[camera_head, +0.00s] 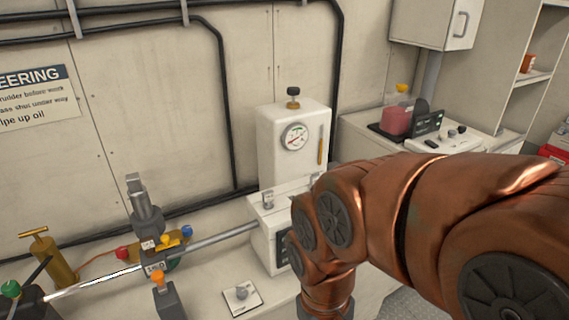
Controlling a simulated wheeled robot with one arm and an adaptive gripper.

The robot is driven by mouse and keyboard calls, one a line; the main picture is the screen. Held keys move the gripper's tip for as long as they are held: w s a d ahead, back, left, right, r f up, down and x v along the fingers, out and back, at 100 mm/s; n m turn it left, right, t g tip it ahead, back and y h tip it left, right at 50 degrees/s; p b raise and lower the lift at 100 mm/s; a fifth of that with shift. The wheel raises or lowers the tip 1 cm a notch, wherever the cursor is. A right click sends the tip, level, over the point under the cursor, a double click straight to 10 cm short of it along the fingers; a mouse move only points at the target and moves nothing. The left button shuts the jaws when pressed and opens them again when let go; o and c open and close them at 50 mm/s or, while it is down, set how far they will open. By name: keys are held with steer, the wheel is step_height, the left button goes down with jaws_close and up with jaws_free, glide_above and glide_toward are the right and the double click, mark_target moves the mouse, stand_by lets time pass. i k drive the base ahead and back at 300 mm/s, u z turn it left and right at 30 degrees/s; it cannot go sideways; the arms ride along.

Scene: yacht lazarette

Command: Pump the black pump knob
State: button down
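A black knob (293,91) on a short brass stem stands upright on top of a white cabinet (270,135) with a round gauge. It looks like the black pump knob. Nothing touches it. My copper-coloured arm comes in from the right and bends down in front of the lower white box at the bottom centre. My gripper is not visible; the arm runs out of the bottom of the picture. The arm hides part of the lower box and the bench.
A gauge (295,136) and a yellow tube (320,151) are on the cabinet front. Left are a steel rod (207,242), coloured knobs and a brass hand pump (50,258). A red-filled container (397,115) stands right. The space above the black knob is clear.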

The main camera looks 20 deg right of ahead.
mark_target(293, 91)
steer(key=u, duration=0.3)
steer(key=k, duration=0.7)
steer(key=u, duration=0.55)
steer(key=k, duration=0.65)
steer(key=z, duration=0.25)
steer(key=i, duration=0.6)
steer(key=z, duration=0.5)
steer(key=i, duration=1.25)
steer(key=u, duration=0.65)
